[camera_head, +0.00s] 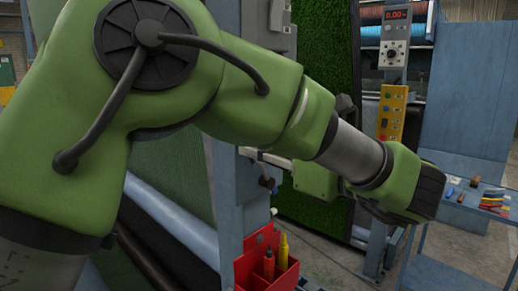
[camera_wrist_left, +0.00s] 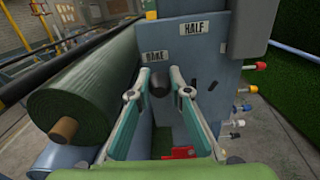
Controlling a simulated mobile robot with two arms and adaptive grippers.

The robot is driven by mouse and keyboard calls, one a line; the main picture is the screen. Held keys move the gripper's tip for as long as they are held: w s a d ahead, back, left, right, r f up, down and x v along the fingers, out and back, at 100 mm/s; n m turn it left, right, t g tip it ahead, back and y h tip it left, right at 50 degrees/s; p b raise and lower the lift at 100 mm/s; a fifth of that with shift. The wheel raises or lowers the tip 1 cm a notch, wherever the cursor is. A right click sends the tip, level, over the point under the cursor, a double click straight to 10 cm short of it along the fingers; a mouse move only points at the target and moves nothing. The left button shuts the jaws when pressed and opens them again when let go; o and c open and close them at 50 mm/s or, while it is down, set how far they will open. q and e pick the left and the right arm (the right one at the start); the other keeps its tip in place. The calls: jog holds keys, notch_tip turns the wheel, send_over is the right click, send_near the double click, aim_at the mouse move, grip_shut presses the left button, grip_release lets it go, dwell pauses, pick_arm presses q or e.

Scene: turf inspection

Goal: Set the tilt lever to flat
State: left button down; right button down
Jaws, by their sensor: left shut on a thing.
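The tilt lever's dark round knob (camera_wrist_left: 158,86) shows in the left wrist view, just below a plate that seems to read RAKE (camera_wrist_left: 155,57). A plate reading HALF (camera_wrist_left: 192,28) is higher and to the right; I see no plate reading FLAT. My left gripper (camera_wrist_left: 159,77) has its two teal fingers on either side of the knob and is shut on it. The lever's shaft is mostly hidden. My right gripper is out of view.
A red holder (camera_head: 262,268) with a yellow and a red tool hangs low on the post. A green turf roll (camera_wrist_left: 85,95) lies left of the gripper. Capped studs (camera_wrist_left: 250,89) stick out to the right. A tool table (camera_head: 470,205) stands far right.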

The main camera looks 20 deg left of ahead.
pick_arm(q)
jog(key=shift+f, duration=0.1)
jog(key=w+d+r+m, duration=0.1)
jog(key=w+d+m, duration=0.1)
jog(key=w+m, duration=0.3)
jog(key=shift+w+m+p, duration=0.35)
jog(key=shift+m+p, duration=0.1)
jog(key=shift+m, duration=0.55)
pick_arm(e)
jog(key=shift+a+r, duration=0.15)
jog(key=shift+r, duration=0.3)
pick_arm(q)
jog(key=c, duration=1.8)
grip_release()
jog(key=shift+c, duration=0.2)
jog(key=shift+a+r, duration=0.1)
jog(key=shift+a, duration=0.05)
jog(key=shift+r, duration=0.1)
